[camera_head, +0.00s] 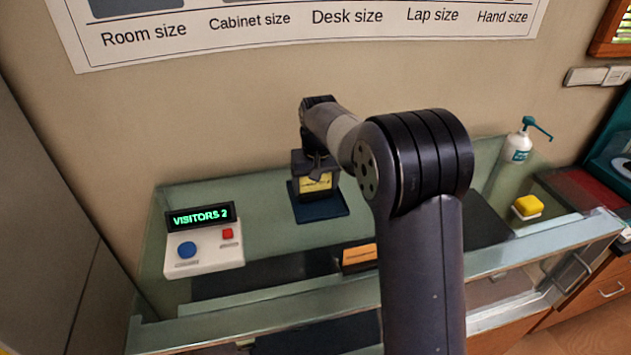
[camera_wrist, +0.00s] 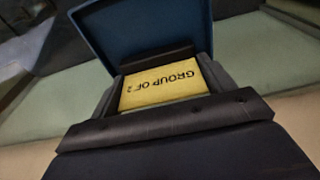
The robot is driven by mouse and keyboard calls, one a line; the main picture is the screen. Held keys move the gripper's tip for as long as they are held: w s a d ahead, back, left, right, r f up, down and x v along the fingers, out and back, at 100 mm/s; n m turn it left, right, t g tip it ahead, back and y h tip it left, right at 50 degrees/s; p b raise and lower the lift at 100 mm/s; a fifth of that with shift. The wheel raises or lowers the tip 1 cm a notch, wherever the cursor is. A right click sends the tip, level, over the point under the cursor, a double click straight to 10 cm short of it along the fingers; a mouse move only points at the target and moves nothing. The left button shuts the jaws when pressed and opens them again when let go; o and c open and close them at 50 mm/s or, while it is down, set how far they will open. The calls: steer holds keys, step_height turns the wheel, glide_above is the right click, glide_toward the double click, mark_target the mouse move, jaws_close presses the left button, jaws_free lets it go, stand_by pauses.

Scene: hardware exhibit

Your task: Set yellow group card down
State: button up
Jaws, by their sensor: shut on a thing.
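The yellow group card (camera_head: 316,182) is held in my gripper (camera_head: 316,180) at the middle of the glass counter. In the wrist view the yellow card (camera_wrist: 163,86) reads "GROUP OF 2", upside down, and sits between the two dark fingers of my gripper (camera_wrist: 160,82). A dark blue square mat (camera_head: 322,210) lies on the counter just below the card. The blue mat (camera_wrist: 140,28) also shows beyond the card in the wrist view. I cannot tell whether the card touches the mat.
A white box (camera_head: 205,250) with a blue and a red button and a "VISITORS 2" display stands at the left. An orange block (camera_head: 358,257) lies near the counter's front. A yellow-topped piece (camera_head: 527,206) and a pump bottle (camera_head: 518,146) stand at the right.

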mark_target(317, 195)
steer(key=shift+f, duration=0.2)
steer(key=o, duration=1)
steer(key=shift+o, duration=0.2)
steer(key=shift+r, duration=0.1)
step_height(317, 195, up, 12)
steer(key=s+b, duration=0.1)
steer(key=shift+s+d, duration=0.15)
steer(key=shift+s, duration=0.25)
